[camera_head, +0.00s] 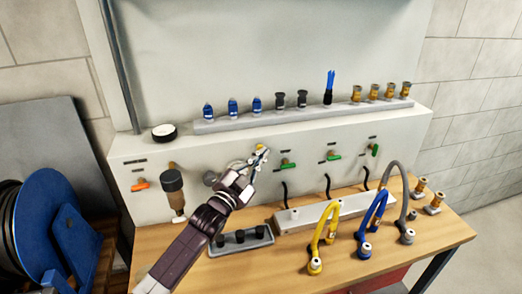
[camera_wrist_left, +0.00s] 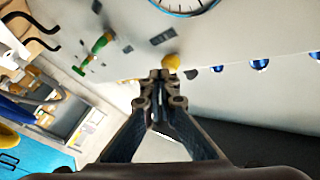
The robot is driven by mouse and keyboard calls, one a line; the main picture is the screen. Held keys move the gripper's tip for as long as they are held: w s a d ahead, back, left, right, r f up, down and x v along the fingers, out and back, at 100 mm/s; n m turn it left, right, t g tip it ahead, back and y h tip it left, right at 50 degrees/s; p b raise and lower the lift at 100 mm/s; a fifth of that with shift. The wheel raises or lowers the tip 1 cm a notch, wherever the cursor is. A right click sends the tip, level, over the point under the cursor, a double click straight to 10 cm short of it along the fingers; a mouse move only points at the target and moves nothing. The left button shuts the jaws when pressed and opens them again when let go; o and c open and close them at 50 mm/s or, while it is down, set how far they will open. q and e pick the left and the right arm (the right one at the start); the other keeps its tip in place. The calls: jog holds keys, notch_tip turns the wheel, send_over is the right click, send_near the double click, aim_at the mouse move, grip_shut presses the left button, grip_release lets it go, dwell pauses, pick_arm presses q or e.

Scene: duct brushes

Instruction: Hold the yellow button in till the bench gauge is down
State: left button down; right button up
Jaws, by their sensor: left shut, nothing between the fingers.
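The yellow button (camera_head: 260,147) is on the pale panel behind the bench. It also shows in the left wrist view (camera_wrist_left: 172,61), just beyond my fingertips. My left gripper (camera_head: 262,154) is shut and empty, its tips at the button; I cannot tell whether they touch or press it. The closed fingers also show in the left wrist view (camera_wrist_left: 159,75). A round gauge face (camera_wrist_left: 184,4) with dark marks is cut off by the top edge of the left wrist view; its needle cannot be read. My right gripper is in neither view.
Green levers (camera_head: 288,164) and an orange lever (camera_head: 140,185) sit on the panel. A ledge (camera_head: 230,122) above holds several blue, black and brass fittings. Yellow (camera_head: 317,265), blue and grey hoses stand at the bench's front right. A dark tray (camera_head: 240,242) lies below my arm.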

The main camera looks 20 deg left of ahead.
pick_arm(q)
jog(key=shift+w+a, duration=0.3)
jog(key=shift+w, duration=0.1)
dwell(0.4)
jog(key=shift+s+d, duration=0.1)
jog(key=shift+s, duration=0.05)
dwell(1.6)
jog(key=shift+s+d+p, duration=0.35)
jog(key=shift+s+d, duration=0.1)
jog(key=shift+s, duration=0.25)
jog(key=shift+d, duration=0.1)
jog(key=s+d, duration=0.1)
jog(key=s+p, duration=0.1)
jog(key=s+d+p, duration=0.1)
jog(key=s, duration=0.1)
jog(key=shift+d, duration=0.3)
